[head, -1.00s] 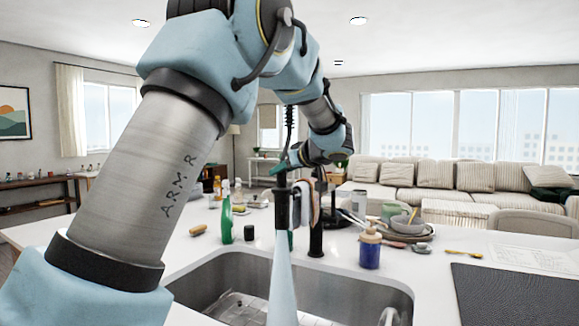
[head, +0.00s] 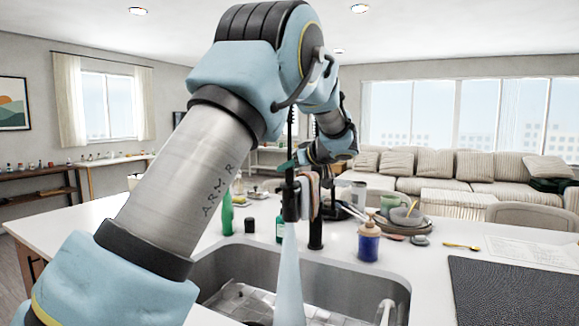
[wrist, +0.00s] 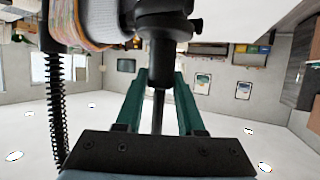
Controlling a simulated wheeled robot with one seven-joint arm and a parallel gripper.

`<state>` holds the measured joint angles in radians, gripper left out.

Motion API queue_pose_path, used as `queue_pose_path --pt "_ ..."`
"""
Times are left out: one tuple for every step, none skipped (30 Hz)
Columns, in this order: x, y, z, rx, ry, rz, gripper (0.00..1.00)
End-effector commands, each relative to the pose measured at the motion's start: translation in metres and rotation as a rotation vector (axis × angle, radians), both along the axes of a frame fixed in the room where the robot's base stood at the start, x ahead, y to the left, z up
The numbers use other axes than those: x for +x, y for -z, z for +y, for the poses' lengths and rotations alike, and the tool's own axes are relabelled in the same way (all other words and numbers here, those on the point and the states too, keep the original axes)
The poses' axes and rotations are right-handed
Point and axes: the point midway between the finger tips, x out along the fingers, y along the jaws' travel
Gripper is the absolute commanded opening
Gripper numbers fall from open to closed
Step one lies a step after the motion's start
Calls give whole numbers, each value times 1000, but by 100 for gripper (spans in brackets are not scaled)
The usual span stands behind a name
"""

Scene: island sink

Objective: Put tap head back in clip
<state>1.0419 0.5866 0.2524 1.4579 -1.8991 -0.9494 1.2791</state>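The black tap head (head: 291,205) is upright above the sink, with a pale blue stream (head: 288,275) running down from it. My gripper (head: 298,166) is at its upper end. In the wrist view, my green fingers (wrist: 160,82) lie on either side of the narrow part of the tap head (wrist: 165,50) and appear closed on it. The black tap stand (head: 316,238) is just right of the tap head, apart from it. A striped cloth (head: 309,196) hangs between them and also shows in the wrist view (wrist: 95,22). I cannot make out the clip clearly.
A spring hose (wrist: 55,105) is left of my gripper in the wrist view. A blue soap bottle (head: 369,245) and a stack of dishes (head: 402,219) stand right of the tap. A green bottle (head: 227,213) is left. The sink (head: 350,280) lies below.

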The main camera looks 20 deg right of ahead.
Motion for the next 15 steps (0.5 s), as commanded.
queue_pose_path --pt "0 0 0 0 0 0 44" --pt "0 0 0 0 0 0 48" --pt "0 0 0 0 0 0 52" --pt "0 0 0 0 0 0 55" --pt "0 0 0 0 0 0 59" --pt "0 0 0 0 0 0 63" --pt "0 0 0 0 0 0 64" --pt "0 0 0 0 0 0 64" --pt "0 0 0 0 0 0 64" --pt "0 0 0 0 0 0 64" --pt "0 0 0 0 0 0 64" --pt "0 0 0 0 0 0 64" --pt "0 -1 0 0 1 0 64" --pt "0 -1 0 -1 1 0 64" --pt "0 -3 0 -1 1 0 64"
